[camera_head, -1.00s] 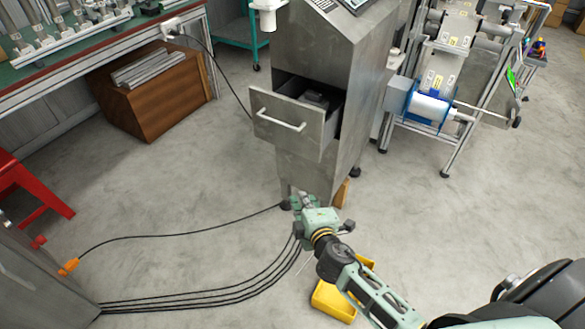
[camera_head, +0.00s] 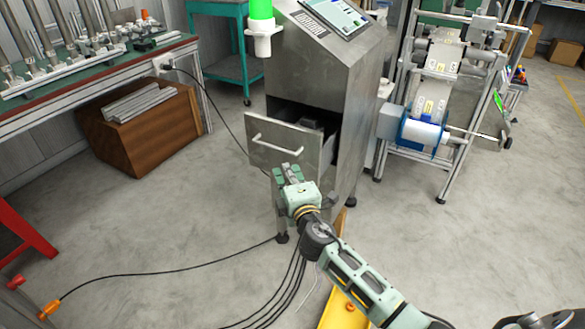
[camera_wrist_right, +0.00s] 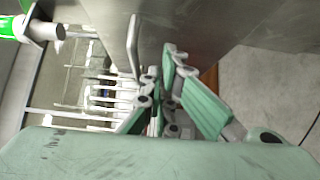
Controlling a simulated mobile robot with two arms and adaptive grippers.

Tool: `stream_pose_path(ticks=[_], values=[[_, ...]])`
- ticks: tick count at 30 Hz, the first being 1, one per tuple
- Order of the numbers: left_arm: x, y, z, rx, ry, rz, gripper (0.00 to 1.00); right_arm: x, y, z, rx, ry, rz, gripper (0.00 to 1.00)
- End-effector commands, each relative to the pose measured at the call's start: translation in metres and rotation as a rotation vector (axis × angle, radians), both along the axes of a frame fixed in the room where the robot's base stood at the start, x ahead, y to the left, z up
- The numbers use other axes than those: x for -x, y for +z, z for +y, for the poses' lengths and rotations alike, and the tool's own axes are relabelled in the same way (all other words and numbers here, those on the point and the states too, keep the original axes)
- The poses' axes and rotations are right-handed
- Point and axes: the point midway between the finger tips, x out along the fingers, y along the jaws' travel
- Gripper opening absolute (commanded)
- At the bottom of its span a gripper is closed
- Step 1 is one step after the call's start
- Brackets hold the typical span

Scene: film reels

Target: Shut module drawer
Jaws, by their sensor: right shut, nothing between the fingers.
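The module drawer (camera_head: 300,138) is pulled out of the grey metal cabinet (camera_head: 345,75), with a dark object (camera_head: 312,124) showing inside. Its front has a light bar handle (camera_head: 272,144). My right gripper (camera_head: 287,170) is shut and empty, just below the handle at the lower part of the drawer front in the head view. In the right wrist view the gripper (camera_wrist_right: 160,98) shows close to a metal surface, with a bar like the handle (camera_wrist_right: 133,42) above the fingers. Whether the fingers touch the drawer is unclear. My left gripper is not in view.
A green-topped workbench (camera_head: 110,80) with a brown wooden box (camera_head: 145,130) under it stands at the left. A roller frame (camera_head: 430,110) stands right of the cabinet. Black cables (camera_head: 165,270) and a yellow bin (camera_head: 345,312) are on the floor. Floor at the right is clear.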

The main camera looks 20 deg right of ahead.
Motion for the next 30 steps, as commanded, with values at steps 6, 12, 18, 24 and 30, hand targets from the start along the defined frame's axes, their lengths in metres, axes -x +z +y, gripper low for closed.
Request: stream_pose_path(ticks=[6, 12, 18, 24, 30], values=[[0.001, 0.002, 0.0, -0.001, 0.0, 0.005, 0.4, -0.013, 0.0, -0.018, 0.001, 0.0, 0.0, 0.0], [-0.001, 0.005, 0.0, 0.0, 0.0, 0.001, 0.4, -0.016, 0.0, -0.021, 0.0, 0.0, 0.001, 0.0], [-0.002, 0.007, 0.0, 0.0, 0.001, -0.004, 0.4, -0.015, 0.0, -0.021, 0.0, -0.001, 0.001, 0.0], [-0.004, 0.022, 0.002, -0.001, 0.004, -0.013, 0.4, -0.029, -0.002, -0.04, 0.003, -0.004, 0.0, 0.0], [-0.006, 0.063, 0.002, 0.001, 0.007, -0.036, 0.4, -0.057, -0.003, -0.076, 0.003, -0.005, -0.001, 0.0]])
